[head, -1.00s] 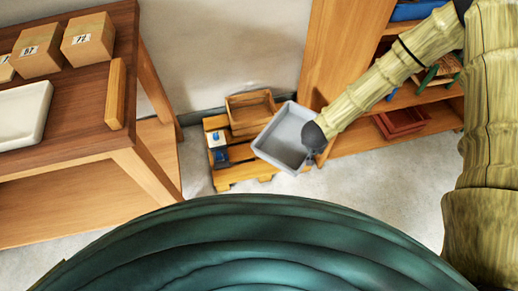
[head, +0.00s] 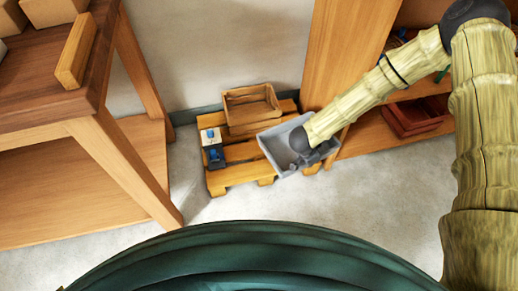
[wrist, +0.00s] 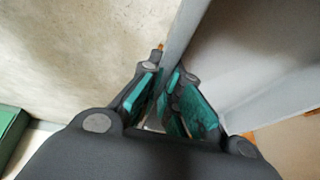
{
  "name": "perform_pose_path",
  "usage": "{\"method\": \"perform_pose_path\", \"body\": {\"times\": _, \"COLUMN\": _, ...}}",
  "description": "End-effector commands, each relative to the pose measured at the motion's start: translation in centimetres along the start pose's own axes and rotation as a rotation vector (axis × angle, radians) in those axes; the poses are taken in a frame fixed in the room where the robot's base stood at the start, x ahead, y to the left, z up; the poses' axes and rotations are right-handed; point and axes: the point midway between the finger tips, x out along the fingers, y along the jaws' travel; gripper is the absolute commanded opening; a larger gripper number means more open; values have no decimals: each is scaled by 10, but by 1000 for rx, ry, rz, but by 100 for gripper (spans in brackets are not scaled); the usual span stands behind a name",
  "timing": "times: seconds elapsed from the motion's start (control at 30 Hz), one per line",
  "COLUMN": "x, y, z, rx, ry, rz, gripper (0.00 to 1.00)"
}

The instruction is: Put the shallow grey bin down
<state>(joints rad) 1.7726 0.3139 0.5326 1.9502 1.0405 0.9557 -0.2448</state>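The shallow grey bin (head: 279,150) is tilted at the right end of a low wooden pallet in the head view. My gripper (head: 309,158) is at the bin's right side. In the wrist view the grey bin wall (wrist: 225,55) runs between the two green-padded fingers of my gripper (wrist: 168,88), which are closed on its rim. Whether the bin's underside touches the pallet is hidden.
The wooden pallet (head: 236,176) stands on the floor by the wall. It carries a brown wooden crate (head: 249,105) and small blue and white items (head: 212,145). A table (head: 88,105) is at left, a shelf unit (head: 350,60) at right.

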Motion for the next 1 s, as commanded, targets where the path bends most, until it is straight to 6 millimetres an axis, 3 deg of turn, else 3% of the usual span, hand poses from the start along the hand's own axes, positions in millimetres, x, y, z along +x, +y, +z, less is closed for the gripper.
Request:
{"method": "perform_pose_path", "body": {"times": 0.03, "x": 18, "y": 0, "z": 8, "rx": 21, "ry": 0, "rz": 8, "gripper": 0}}
{"method": "perform_pose_path", "body": {"times": 0.4, "x": 72, "y": -2, "z": 34, "rx": 170, "ry": 5, "rz": 64, "gripper": 0}}
{"method": "perform_pose_path", "body": {"times": 0.73, "x": 86, "y": -8, "z": 46, "rx": 220, "ry": 6, "rz": 83, "gripper": 0}}
{"method": "perform_pose_path", "body": {"times": 1.0, "x": 82, "y": -42, "z": 80, "rx": 220, "ry": 6, "rz": 83, "gripper": 0}}
